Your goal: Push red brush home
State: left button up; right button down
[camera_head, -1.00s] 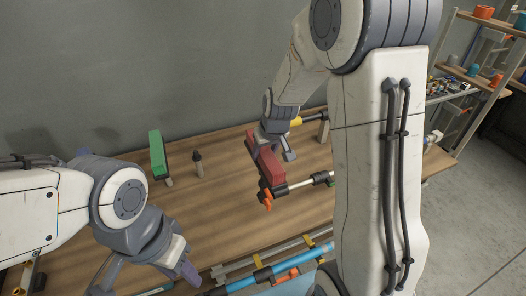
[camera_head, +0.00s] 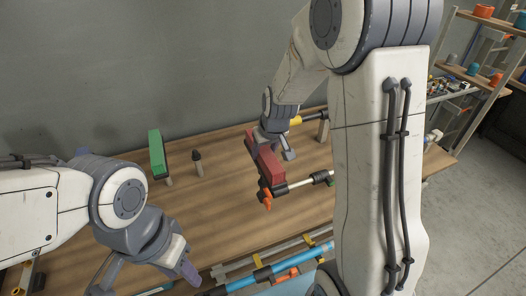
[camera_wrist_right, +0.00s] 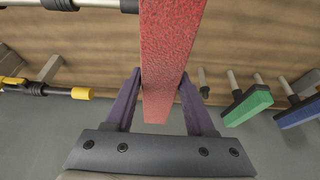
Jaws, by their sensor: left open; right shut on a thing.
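The red brush (camera_head: 265,162) is a long block above the wooden table, its near end beside a black collar (camera_head: 279,190) with an orange part. My right gripper (camera_head: 272,142) is shut on it from behind. In the right wrist view the red brush (camera_wrist_right: 170,55) passes between the two purple fingers of my right gripper (camera_wrist_right: 160,92). Whether the brush is fully seated at the collar I cannot tell. My left gripper (camera_head: 146,278) is open and empty at the lower left, well apart from the brush.
A green brush (camera_head: 157,153) stands left of the red one, with a dark-topped peg (camera_head: 197,160) between. A blue brush (camera_wrist_right: 301,112) shows in the right wrist view. Blue and grey poles (camera_head: 265,274) lie at the table's front. Shelves (camera_head: 485,65) stand at right.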

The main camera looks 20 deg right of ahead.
jog(key=shift+f+b, duration=2.2)
jog(key=shift+f, duration=0.15)
jog(key=shift+c, duration=0.8)
grip_release()
jog(key=b+v, duration=0.1)
jog(key=v, duration=0.9)
jog(key=shift+s+r, duration=0.15)
jog(key=shift+r, duration=0.05)
jog(key=s+a+f+n+g+y+b, duration=0.1)
jog(key=s+a+f+n+g, duration=0.15)
jog(key=s+a, duration=0.75)
jog(key=s+a+f+n+g, duration=0.1)
jog(key=s+a+n, duration=0.1)
jog(key=s, duration=0.5)
jog(key=s+a+f+n+g, duration=0.1)
jog(key=s+a, duration=0.3)
jog(key=s, duration=0.4)
jog(key=shift+f+n+b, duration=0.3)
jog(key=shift+f+n, duration=0.35)
